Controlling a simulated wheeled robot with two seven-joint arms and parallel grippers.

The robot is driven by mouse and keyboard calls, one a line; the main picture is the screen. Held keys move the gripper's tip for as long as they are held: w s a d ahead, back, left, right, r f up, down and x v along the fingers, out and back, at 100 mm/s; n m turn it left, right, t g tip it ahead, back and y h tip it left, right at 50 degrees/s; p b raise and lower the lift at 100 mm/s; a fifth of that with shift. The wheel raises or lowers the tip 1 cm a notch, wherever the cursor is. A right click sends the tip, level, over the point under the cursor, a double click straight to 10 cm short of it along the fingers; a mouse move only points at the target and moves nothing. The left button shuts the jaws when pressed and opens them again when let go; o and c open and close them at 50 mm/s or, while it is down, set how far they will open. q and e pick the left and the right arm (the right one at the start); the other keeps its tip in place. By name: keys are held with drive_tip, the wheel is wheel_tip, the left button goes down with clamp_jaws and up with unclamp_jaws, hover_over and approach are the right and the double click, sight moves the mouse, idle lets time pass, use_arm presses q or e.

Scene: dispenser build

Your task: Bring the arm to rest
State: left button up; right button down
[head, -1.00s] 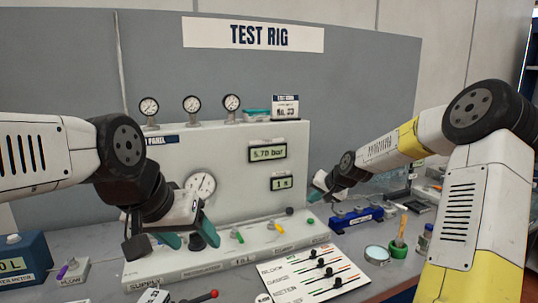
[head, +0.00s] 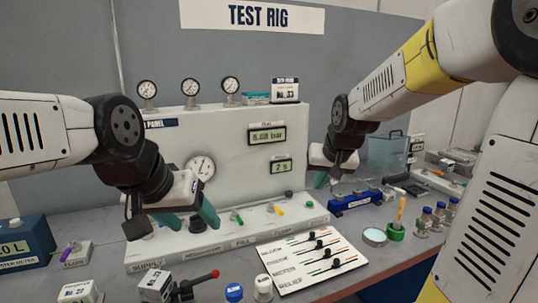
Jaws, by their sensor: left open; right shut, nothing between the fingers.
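My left gripper (head: 189,222) has teal fingers and is open, in front of the lower left of the grey test panel (head: 225,150). It hangs over the panel's front ledge (head: 200,252) and hides part of it. I see nothing between its fingers. My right gripper (head: 322,181) is shut and empty near the panel's right edge, above the bench. Its fingers are small and partly hidden by the wrist. The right arm (head: 385,95), white and yellow, reaches in from the right.
A lever board (head: 312,262) lies in front of the ledge. A blue block (head: 352,203), a green cup with a brush (head: 397,232) and bottles (head: 424,222) stand to the right. A red-handled lever (head: 195,286) and small labelled boxes (head: 155,284) are at the front.

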drive_tip(key=s+r, duration=0.2)
drive_tip(key=s, duration=1.8)
drive_tip(key=shift+s+d+r+n+y, duration=0.2)
drive_tip(key=shift+s+d+n+y, duration=0.2)
idle(5.6)
